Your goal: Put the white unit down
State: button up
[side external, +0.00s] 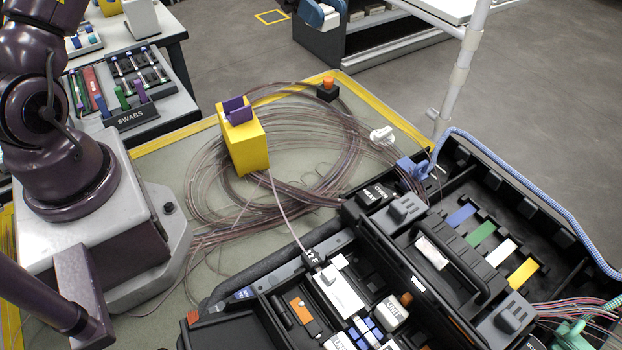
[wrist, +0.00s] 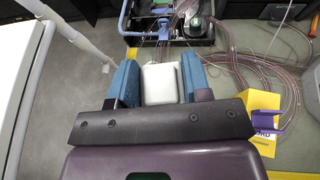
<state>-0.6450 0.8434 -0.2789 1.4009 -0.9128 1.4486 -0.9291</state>
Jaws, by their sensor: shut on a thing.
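In the wrist view, my gripper (wrist: 160,80) has its two teal fingers closed on the sides of the white unit (wrist: 162,88). The unit is a pale block with rounded edges, and its lower part is hidden by the dark gripper body. Grey floor shows to the left of the fingers, and the yellow-edged mat lies to the right. I cannot tell how high the unit is held.
A yellow box (side external: 245,146) with a purple piece on top stands on the mat (side external: 160,165) among coiled fibre; it also shows in the wrist view (wrist: 264,138). An open black case (side external: 560,205) fills the right. A white pole (side external: 462,70) rises behind it.

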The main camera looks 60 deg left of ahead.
jog(key=r, duration=0.3)
jog(key=shift+s+d+r+g, duration=0.25)
jog(key=shift+d+g, duration=0.05)
jog(key=shift+d, duration=0.05)
jog(key=s+d+f+m+g+y, duration=0.1)
jog(key=s+d+f+m+g, duration=0.45)
jog(key=m+g, duration=0.2)
jog(key=s+a+f+m+g+y, duration=0.2)
jog(key=s+m+g+y, duration=0.4)
jog(key=m+g+y, duration=0.15)
notch_tip(320, 180, up, 8)
jog(key=m+t+y, duration=1.1)
jog(key=m+t, duration=1.5)
jog(key=m, duration=1)
send_over(312, 187)
jog(key=shift+h, duration=0.55)
notch_tip(312, 187, down, 28)
jog(key=shift+r, duration=0.1)
